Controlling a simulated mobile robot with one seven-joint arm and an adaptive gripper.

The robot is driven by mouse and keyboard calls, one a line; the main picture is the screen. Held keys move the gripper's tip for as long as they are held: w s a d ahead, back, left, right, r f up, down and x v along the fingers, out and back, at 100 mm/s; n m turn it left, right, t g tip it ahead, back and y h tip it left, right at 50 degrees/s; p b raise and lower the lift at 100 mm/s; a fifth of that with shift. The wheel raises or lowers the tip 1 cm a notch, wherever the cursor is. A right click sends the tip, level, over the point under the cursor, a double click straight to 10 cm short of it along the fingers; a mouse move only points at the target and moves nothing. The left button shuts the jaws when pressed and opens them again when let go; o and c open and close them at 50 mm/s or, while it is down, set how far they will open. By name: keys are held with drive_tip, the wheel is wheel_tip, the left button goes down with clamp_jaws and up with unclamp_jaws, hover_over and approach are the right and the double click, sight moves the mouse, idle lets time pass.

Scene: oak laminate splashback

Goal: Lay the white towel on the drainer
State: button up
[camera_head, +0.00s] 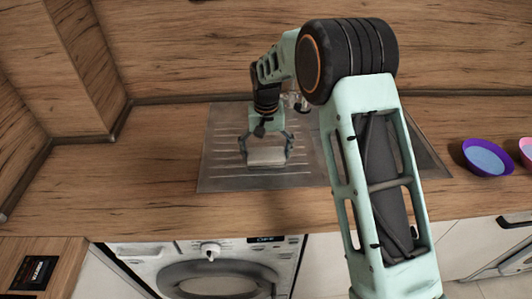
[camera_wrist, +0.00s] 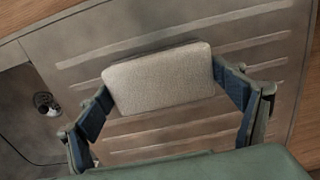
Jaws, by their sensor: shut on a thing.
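The white towel (camera_wrist: 160,78) is a small folded pale block, and it also shows in the head view (camera_head: 267,156). My gripper (camera_head: 266,150) is shut on it, with one finger at each end in the wrist view (camera_wrist: 162,88). The ribbed metal drainer (camera_head: 220,150) is the left part of the sink unit, and its ridges fill much of the wrist view (camera_wrist: 200,135). The towel is over the drainer, close to its surface. I cannot tell whether it touches the ridges.
A purple bowl (camera_head: 487,158) and a pink bowl (camera_head: 526,149) stand on the wooden counter (camera_head: 130,195) at right. A washing machine (camera_head: 210,270) is below.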

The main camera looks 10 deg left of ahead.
sight(266, 154)
drive_tip(key=o, duration=0.9)
wheel_tip(266, 154, up, 12)
drive_tip(key=shift+b, duration=0.45)
